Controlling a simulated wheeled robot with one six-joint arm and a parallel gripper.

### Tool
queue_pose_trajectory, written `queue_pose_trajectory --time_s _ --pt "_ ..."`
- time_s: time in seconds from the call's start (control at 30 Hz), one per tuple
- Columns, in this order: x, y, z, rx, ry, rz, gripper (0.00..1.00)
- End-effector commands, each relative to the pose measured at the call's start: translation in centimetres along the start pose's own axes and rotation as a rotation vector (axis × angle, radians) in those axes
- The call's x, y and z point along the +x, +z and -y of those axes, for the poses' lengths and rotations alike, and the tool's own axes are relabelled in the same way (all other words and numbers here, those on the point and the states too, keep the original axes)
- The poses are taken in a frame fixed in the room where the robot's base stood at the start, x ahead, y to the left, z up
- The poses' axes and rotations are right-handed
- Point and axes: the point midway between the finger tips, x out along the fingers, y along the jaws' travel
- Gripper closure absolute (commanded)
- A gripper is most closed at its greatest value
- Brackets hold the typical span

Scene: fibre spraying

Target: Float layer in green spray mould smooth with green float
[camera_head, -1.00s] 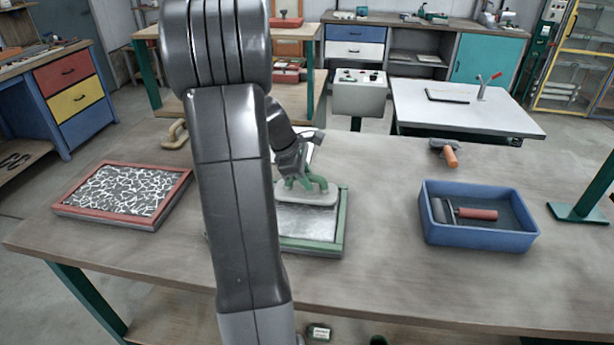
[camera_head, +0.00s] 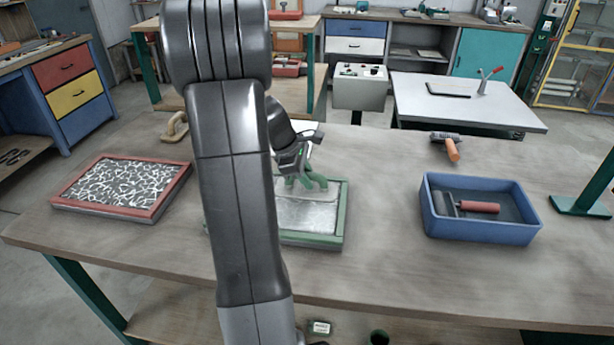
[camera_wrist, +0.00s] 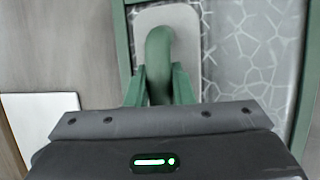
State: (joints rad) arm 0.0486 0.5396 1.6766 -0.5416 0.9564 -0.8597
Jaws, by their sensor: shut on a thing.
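The green spray mould (camera_head: 343,215) lies on the wooden table, partly hidden behind my arm in the head view. A grey layer (camera_head: 310,218) fills it. In the wrist view the layer (camera_wrist: 255,60) shows a web of pale strands to the right of the float. The green float (camera_wrist: 160,60) has a green handle and a pale flat plate. It is over the mould, near the left rim in the wrist view; I cannot tell whether its plate touches the layer. My gripper (camera_wrist: 160,88) is shut on the float's handle, which also shows in the head view (camera_head: 312,182).
A red-framed mould (camera_head: 125,185) with a white-stranded layer lies at the left. A tan-handled float (camera_head: 175,127) is behind it. A blue tray (camera_head: 480,232) holding a red-handled roller (camera_head: 470,207) and an orange-handled tool (camera_head: 452,148) are at the right.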

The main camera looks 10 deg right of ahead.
Motion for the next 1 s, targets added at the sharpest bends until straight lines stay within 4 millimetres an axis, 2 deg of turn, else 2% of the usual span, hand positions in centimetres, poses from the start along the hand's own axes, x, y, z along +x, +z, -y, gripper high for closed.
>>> queue_pose_trajectory --time_s 1.0 --pt "-2.0 -5.1 0.0 -0.002 0.001 -0.001 1.0"
